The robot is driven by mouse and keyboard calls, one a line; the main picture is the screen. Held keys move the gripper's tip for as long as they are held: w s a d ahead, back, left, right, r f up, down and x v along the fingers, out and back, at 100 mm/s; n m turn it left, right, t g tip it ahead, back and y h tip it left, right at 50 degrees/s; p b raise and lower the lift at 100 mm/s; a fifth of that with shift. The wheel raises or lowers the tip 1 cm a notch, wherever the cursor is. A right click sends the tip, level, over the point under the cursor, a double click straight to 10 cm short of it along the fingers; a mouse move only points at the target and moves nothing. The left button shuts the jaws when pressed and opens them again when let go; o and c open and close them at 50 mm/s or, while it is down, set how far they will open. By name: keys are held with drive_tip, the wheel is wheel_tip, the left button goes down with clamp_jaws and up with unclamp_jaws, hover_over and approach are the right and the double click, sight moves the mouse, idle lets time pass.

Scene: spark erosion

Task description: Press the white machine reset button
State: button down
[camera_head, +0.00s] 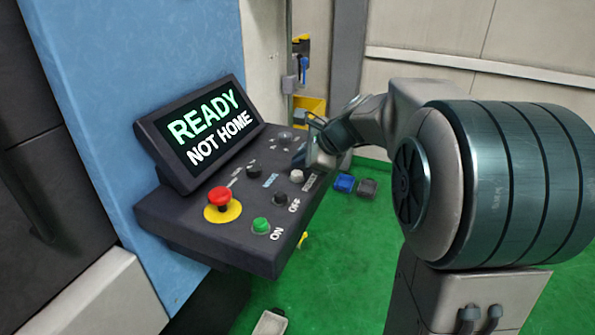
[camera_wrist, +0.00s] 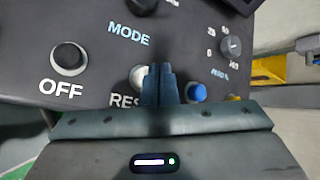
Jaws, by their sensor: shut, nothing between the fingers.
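The white reset button (camera_head: 297,175) sits on the dark control panel (camera_head: 180,222), near its right edge in the head view. In the wrist view the white button (camera_wrist: 137,76) shows beside the fingertips, above the partly covered "RES" lettering; the fingers hide its right side. My gripper (camera_head: 299,158) is shut and empty, just beyond the button in the head view. In the wrist view the closed fingers (camera_wrist: 159,72) point at the panel close to the button. I cannot tell whether they touch it.
Near the button are the black OFF button (camera_wrist: 69,58), a blue button (camera_wrist: 196,92) and a feed dial (camera_wrist: 230,46). The green ON button (camera_head: 261,225) and red emergency stop (camera_head: 220,198) are nearer. The screen (camera_head: 210,132) reads "READY NOT HOME".

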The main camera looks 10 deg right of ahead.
sight(301, 174)
drive_tip(key=shift+r, duration=0.15)
wheel_tip(301, 174, up, 5)
drive_tip(key=p, duration=0.4)
drive_tip(key=shift+p, duration=0.3)
drive_tip(key=s+f+n+g+h, duration=0.2)
drive_tip(key=s+f+n, duration=0.2)
drive_tip(key=s+n, duration=0.6)
drive_tip(key=s+f+n+g+h, duration=0.2)
drive_tip(key=s+n, duration=0.8)
drive_tip(key=s, duration=0.7)
wheel_tip(301, 174, down, 3)
drive_tip(key=shift+s+a+r+h, duration=0.2)
drive_tip(key=shift+a+h, duration=0.1)
drive_tip(key=shift+h, duration=0.4)
